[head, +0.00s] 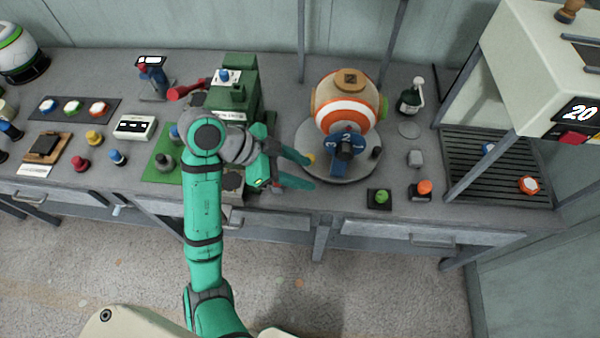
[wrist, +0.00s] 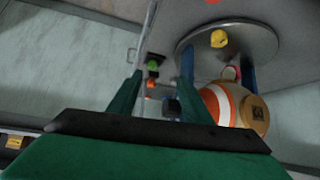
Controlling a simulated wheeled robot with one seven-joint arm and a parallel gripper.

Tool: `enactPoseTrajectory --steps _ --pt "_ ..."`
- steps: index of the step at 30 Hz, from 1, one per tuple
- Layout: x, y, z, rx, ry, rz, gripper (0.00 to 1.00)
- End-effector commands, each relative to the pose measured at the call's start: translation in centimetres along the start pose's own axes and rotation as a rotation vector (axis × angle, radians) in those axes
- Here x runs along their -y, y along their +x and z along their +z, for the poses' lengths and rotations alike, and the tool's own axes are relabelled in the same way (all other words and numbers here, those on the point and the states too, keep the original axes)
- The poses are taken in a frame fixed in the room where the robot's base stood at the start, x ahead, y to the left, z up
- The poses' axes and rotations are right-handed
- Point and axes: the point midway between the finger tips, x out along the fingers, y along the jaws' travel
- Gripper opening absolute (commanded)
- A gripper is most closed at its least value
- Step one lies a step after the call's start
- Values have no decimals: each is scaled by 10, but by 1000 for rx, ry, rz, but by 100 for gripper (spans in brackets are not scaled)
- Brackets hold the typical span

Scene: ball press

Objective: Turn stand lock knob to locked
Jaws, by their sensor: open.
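A round grey stand (head: 368,169) holds an orange, white and tan ball (head: 345,114). A yellow knob (head: 309,159) is at the stand's left edge; it also shows in the wrist view (wrist: 219,39). A dark knob (head: 376,153) is at its right. A blue numbered piece with a black front (head: 346,149) sits before the ball. I cannot tell which is the lock knob or how it is set. My gripper (head: 306,170) is open and empty, its fingers pointing right near the yellow knob.
Left of the stand is a green machine (head: 232,100) with a red handle (head: 186,91). To its right are a green button (head: 381,197), an orange button (head: 424,187) and a dark green bottle (head: 409,100). The bench's front edge runs close below the stand.

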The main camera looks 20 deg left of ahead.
Motion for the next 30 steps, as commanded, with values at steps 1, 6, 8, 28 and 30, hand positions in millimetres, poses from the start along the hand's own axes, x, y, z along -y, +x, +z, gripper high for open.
enactPoseTrajectory --steps 1,6,8,28,30 --pt "-4 -3 0 1 0 -2 45" --pt "-14 -5 -3 0 2 2 45" --pt "-15 -5 -4 0 3 3 45" --pt "-14 -8 -1 0 -3 -3 45" --pt "-14 -8 -1 0 -2 -2 45"
